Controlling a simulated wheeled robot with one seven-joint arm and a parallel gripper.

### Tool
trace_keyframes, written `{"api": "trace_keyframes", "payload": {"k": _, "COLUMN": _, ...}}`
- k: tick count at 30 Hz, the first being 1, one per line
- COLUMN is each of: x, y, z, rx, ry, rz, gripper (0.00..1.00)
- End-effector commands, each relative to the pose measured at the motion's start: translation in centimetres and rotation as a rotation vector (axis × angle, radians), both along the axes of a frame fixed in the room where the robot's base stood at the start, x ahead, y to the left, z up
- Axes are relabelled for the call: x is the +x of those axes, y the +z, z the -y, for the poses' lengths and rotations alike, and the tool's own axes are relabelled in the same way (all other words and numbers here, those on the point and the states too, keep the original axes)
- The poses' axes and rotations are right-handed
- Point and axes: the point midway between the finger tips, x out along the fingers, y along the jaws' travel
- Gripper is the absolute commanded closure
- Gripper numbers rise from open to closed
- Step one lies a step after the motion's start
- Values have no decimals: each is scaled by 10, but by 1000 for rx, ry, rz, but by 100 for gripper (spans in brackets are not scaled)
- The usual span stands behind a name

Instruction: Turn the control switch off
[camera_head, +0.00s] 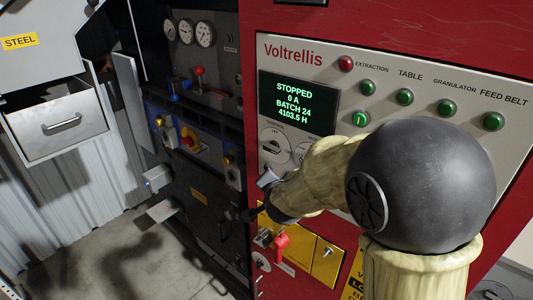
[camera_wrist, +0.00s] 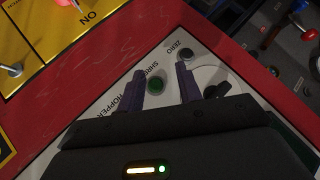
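The red Voltrellis machine has a pale control panel (camera_head: 330,70). A round white dial, apparently the control switch (camera_head: 272,144), sits below the display at the panel's left, with another dial partly hidden by my arm. In the wrist view a white dial with a black knob (camera_wrist: 218,91) lies right of my gripper (camera_wrist: 160,69); I cannot tell which dial it is. In the head view my arm covers much of the lower panel.
The display (camera_head: 296,103) reads STOPPED, 0 A, BATCH 24. A red lamp and several green buttons line the panel top. Below is a yellow plate (camera_head: 327,262) with a red-handled switch (camera_head: 281,241). Gauges and levers stand left, beside an open grey drawer (camera_head: 62,124).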

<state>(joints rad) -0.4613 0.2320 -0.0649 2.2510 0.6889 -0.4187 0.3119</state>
Motion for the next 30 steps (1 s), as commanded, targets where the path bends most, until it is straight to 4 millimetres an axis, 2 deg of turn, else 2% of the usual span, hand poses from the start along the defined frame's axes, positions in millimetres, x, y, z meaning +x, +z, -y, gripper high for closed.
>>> {"api": "trace_keyframes", "payload": {"k": 1, "x": 11, "y": 9, "z": -20, "rx": 59, "ry": -57, "rz": 68, "gripper": 65}}
{"api": "trace_keyframes", "payload": {"k": 3, "x": 23, "y": 23, "z": -39, "rx": 146, "ry": -157, "rz": 163, "gripper": 65}}
{"api": "trace_keyframes", "payload": {"k": 7, "x": 28, "y": 45, "z": -69, "rx": 301, "ry": -348, "rz": 327, "gripper": 65}}
{"api": "trace_keyframes", "payload": {"k": 11, "x": 12, "y": 59, "z": -95, "rx": 436, "ry": -538, "rz": 479, "gripper": 65}}
{"api": "trace_keyframes", "payload": {"k": 15, "x": -26, "y": 64, "z": -121, "rx": 548, "ry": -730, "rz": 623, "gripper": 65}}
{"api": "trace_keyframes", "payload": {"k": 18, "x": -53, "y": 65, "z": -132, "rx": 592, "ry": -830, "rz": 699, "gripper": 65}}
{"api": "trace_keyframes", "payload": {"k": 21, "x": -70, "y": 64, "z": -137, "rx": 612, "ry": -889, "rz": 740, "gripper": 65}}
{"api": "trace_keyframes", "payload": {"k": 30, "x": -76, "y": 65, "z": -137, "rx": 617, "ry": -909, "rz": 754, "gripper": 65}}
